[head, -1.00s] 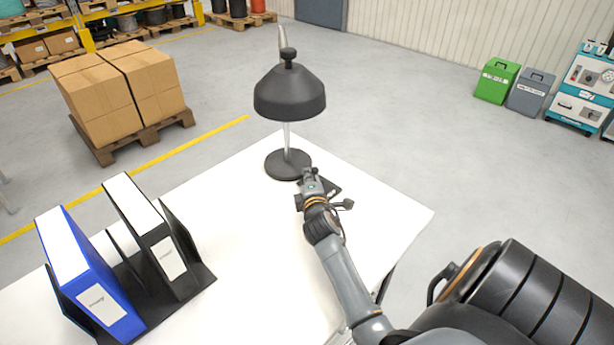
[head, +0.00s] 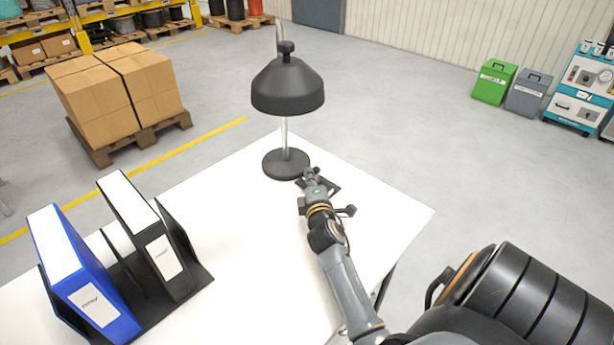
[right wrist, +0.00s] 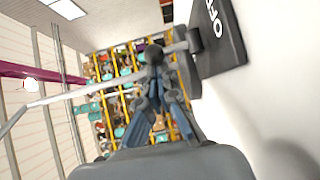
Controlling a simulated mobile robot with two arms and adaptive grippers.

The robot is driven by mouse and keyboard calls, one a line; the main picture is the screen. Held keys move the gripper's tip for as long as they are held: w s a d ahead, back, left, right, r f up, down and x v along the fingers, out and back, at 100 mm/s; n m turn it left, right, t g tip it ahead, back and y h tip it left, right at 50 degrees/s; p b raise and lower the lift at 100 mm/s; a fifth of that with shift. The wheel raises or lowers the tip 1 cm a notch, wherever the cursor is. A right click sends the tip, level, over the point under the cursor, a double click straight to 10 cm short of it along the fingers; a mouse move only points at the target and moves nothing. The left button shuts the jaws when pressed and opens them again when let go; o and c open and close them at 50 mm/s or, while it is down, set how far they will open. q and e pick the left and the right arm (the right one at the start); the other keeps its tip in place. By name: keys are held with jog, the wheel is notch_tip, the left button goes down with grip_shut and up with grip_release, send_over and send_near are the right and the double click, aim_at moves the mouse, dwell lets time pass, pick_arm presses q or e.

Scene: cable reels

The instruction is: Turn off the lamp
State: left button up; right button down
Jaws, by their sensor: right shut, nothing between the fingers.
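The lamp (head: 288,88) stands at the far corner of the white table, with a black shade, a silver pole and a round black base (head: 280,165). My right gripper (head: 311,172) is shut and empty beside the right side of the base; I cannot tell if it touches. A dark plate (head: 331,187) lies by the gripper. In the right wrist view this plate (right wrist: 228,55) carries white letters "OFF", cut by the frame edge. My left gripper is out of view.
A blue binder (head: 78,270) and a black binder (head: 140,235) stand in a dark rack at the table's left. The white table (head: 235,250) is clear between them and my right arm. Boxes on a pallet (head: 110,147) stand on the floor beyond.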

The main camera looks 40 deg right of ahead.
jog(key=shift+s+d, duration=0.25)
jog(key=shift+s, duration=0.3)
jog(key=shift+s+a, duration=0.1)
jog(key=shift+a, duration=0.05)
jog(key=v, duration=0.7)
jog(key=shift+s, duration=0.1)
